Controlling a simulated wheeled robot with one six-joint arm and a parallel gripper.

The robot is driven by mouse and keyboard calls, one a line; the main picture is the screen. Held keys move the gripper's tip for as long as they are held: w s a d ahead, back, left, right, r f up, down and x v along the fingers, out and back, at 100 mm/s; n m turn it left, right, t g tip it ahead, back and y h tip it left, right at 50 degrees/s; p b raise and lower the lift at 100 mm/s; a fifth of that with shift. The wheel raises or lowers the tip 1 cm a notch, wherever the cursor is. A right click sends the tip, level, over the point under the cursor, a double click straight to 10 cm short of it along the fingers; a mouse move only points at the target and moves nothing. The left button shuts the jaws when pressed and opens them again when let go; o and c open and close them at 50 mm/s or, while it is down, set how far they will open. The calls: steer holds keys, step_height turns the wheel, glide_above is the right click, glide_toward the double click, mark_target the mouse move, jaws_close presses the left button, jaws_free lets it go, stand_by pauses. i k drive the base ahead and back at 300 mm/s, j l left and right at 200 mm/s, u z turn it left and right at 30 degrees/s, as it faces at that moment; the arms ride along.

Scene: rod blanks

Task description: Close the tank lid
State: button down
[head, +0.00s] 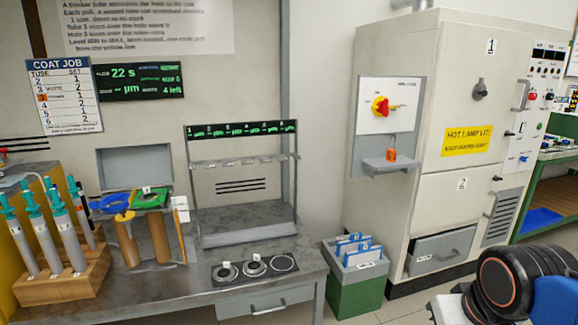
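A grey rectangular panel (135,167) stands upright at the back of the left bench. It may be the tank's lid standing open, but I cannot tell for certain. In front of it are a blue ring-shaped piece (116,203), a green piece (150,198) and brown cylinders (126,240). These hide whatever opening lies below the panel. No tank is clearly labelled. My gripper is not in view; only dark, rounded and blue parts, apparently of my arm, show at the lower right.
A wooden rack (62,277) of grey tubes with teal tops stands at the bench's left. A grey stand (245,227) and a black panel with round dials (254,268) are to the right. A green bin (356,292) and a tall cream cabinet (400,150) stand beyond the bench.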

mark_target(136, 165)
steer(key=u, duration=1.25)
steer(key=i+j, duration=0.2)
steer(key=i, duration=0.2)
steer(key=i+j, duration=0.25)
steer(key=i+z, duration=0.05)
steer(key=i, duration=0.1)
